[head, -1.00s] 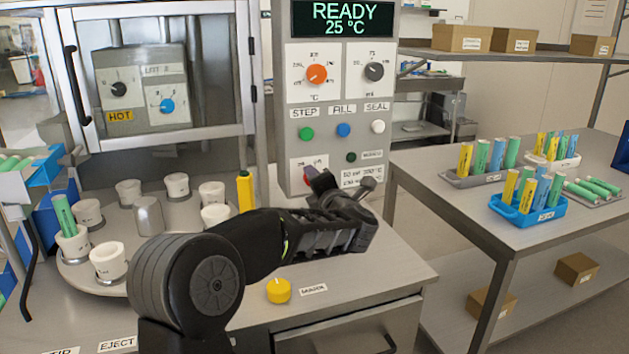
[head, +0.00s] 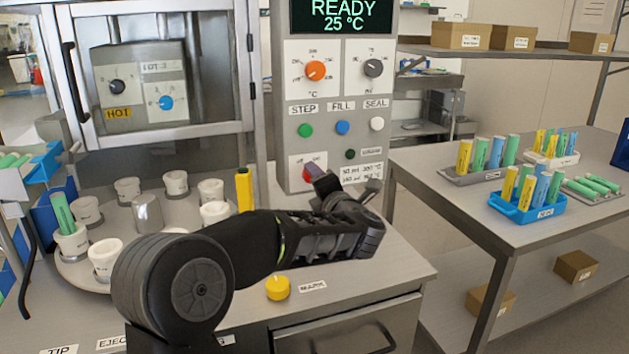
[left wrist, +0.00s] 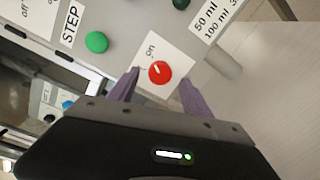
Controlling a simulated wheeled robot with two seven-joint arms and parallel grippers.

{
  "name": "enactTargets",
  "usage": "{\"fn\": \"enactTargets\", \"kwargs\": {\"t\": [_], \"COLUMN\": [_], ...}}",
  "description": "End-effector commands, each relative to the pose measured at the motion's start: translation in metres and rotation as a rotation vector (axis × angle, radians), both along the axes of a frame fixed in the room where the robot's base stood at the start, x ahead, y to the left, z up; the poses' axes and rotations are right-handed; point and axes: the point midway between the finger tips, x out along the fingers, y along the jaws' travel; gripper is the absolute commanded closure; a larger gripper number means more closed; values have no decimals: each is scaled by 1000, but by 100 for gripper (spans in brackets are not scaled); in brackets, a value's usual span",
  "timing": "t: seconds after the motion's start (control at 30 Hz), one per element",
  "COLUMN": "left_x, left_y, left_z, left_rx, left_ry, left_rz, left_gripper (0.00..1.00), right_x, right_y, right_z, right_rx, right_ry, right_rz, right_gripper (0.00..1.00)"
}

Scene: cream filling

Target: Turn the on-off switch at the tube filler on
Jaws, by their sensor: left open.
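The on-off switch (left wrist: 159,72) is a round red knob with a white mark, on a white plate with an "on" label, in the left wrist view. In the head view the red switch (head: 309,174) is partly hidden behind my gripper. It sits low on the tube filler's grey panel (head: 287,150). My left gripper (left wrist: 158,90) is open, its two purple-grey fingers on either side of the knob in the picture. I cannot tell whether they touch it. In the head view my left gripper (head: 318,173) is at the panel's lower edge. My right gripper is not in view.
Green, blue and white buttons (head: 342,127) and two dials sit above the switch. The display (head: 342,16) reads READY 25 °C. A round table (head: 75,272) with white cups stands at the left. A yellow knob (head: 278,288) is on the bench. A table (head: 450,205) with tube racks stands right.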

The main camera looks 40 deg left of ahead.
Motion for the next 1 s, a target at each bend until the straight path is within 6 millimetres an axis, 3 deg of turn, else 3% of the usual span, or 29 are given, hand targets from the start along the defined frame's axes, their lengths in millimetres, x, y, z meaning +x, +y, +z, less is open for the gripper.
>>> {"fn": "enactTargets", "kwargs": {"t": [0.3,1.0], "left_x": [-27,-29], "left_y": [-37,-39], "left_z": [2,3], "left_rx": [-1,-1], "left_ry": [0,0], "left_rz": [-1,-1], "left_gripper": [43,43], "right_x": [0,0], "right_y": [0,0], "right_z": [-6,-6], "right_rx": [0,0], "right_ry": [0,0], "right_rz": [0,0], "right_gripper": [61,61]}}
